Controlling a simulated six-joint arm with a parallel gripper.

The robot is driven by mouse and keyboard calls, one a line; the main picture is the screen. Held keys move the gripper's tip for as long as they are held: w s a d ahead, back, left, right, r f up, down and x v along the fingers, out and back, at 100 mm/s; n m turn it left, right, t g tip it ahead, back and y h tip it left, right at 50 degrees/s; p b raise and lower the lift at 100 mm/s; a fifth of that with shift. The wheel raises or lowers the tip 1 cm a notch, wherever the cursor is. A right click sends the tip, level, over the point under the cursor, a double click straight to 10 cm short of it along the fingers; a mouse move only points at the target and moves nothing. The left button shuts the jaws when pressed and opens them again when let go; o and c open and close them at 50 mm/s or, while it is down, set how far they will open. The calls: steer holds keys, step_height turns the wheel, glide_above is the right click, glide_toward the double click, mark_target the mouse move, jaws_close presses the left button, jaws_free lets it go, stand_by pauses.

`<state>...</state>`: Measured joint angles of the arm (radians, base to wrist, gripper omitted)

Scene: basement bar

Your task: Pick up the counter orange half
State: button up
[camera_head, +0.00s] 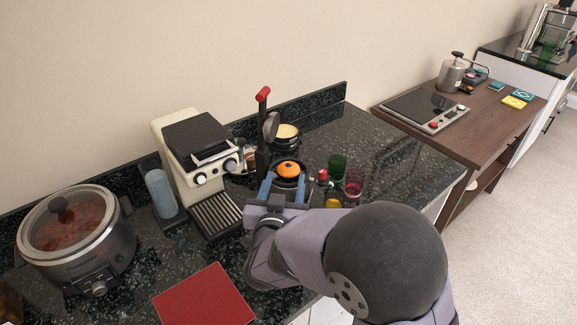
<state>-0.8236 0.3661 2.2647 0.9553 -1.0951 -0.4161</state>
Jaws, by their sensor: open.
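The orange half (289,169) shows as a small round orange shape with a dark spot on top, on the dark counter (390,150). My gripper (286,183) is open, with its two blue fingers on the left and right of the orange half. Its lower part is hidden by my gripper, so I cannot tell whether the fingers touch it or what it rests on.
A tall dark device with a red-tipped lever (263,95) stands close behind. A green glass (337,167) and a red glass (353,183) stand close on the right. A coffee machine (195,155), slow cooker (75,235) and red board (205,297) are left.

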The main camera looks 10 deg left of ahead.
mark_target(287, 172)
steer(key=shift+w+f+p, duration=0.2)
steer(key=shift+w+p, duration=0.15)
steer(key=shift+w, duration=0.6)
steer(key=shift+w+f+p, duration=0.2)
steer(key=shift+w+p, duration=0.1)
steer(key=shift+w, duration=0.7)
steer(key=shift+w+f+p, duration=0.2)
steer(key=shift+w+p, duration=0.15)
steer(key=shift+w, duration=0.6)
steer(key=c, duration=0.7)
